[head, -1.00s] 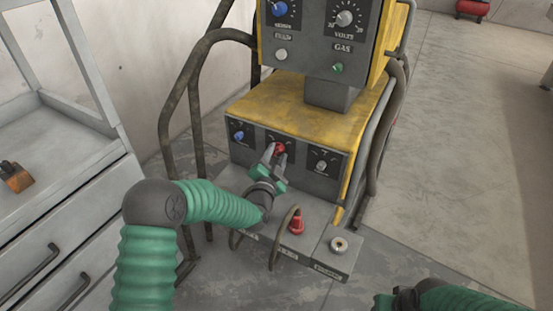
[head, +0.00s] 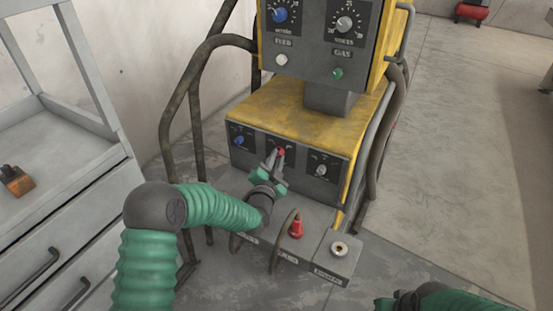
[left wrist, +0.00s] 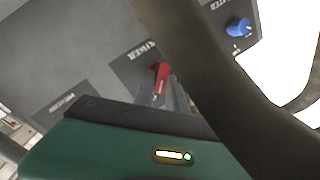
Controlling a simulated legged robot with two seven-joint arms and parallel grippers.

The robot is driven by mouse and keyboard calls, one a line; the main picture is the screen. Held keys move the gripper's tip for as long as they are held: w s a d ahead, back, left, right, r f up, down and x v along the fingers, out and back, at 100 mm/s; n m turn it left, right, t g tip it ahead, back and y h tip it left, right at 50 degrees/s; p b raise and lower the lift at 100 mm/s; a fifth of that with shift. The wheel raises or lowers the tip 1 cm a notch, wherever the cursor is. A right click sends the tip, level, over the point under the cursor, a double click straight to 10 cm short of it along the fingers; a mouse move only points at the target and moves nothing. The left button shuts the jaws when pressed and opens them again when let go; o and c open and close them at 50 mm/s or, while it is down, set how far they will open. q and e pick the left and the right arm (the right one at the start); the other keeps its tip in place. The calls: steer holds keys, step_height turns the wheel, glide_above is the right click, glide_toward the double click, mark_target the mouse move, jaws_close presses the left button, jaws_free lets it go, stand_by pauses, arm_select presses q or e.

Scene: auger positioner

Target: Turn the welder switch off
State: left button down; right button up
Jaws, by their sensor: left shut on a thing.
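The welder (head: 290,115) is a yellow and dark grey machine in the middle of the head view. Its lower panel carries a red switch knob (head: 281,152) between a blue knob (head: 239,140) and a grey knob (head: 321,170). My left gripper (head: 277,158) is shut on the red switch, its fingertips at the panel. In the left wrist view the red switch (left wrist: 161,76) shows at the fingertips, under a label that looks like "POWER". The fingers hide part of the switch. My right gripper (head: 405,300) shows only partly at the bottom edge, its fingers unclear.
A dark cable (left wrist: 205,70) crosses close in front of the left wrist camera. A red plug (head: 296,228) and a metal socket (head: 339,248) sit on the ledge below the panel. A grey drawer cabinet (head: 70,215) stands at left.

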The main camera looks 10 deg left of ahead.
arm_select(q)
steer(key=shift+w+a+r+n+g+h+p, duration=0.15)
steer(key=shift+n+g+h+p, duration=0.5)
steer(key=shift+n+p, duration=1.5)
steer(key=shift+s+a+n+g+h+p, duration=0.2)
steer(key=shift+n+g+h+p, duration=0.5)
steer(key=shift+n+p, duration=1.35)
steer(key=shift+w+a+r+n+g+h+p, duration=0.2)
steer(key=shift+n+g+h+p, duration=0.7)
steer(key=shift+n, duration=2.2)
steer(key=shift+a+f+t+y, duration=0.1)
steer(key=shift+f+t+y, duration=0.05)
steer(key=shift+t+y, duration=0.1)
steer(key=c, duration=1.4)
jaws_free()
steer(key=shift+o, duration=0.2)
steer(key=shift+p, duration=0.3)
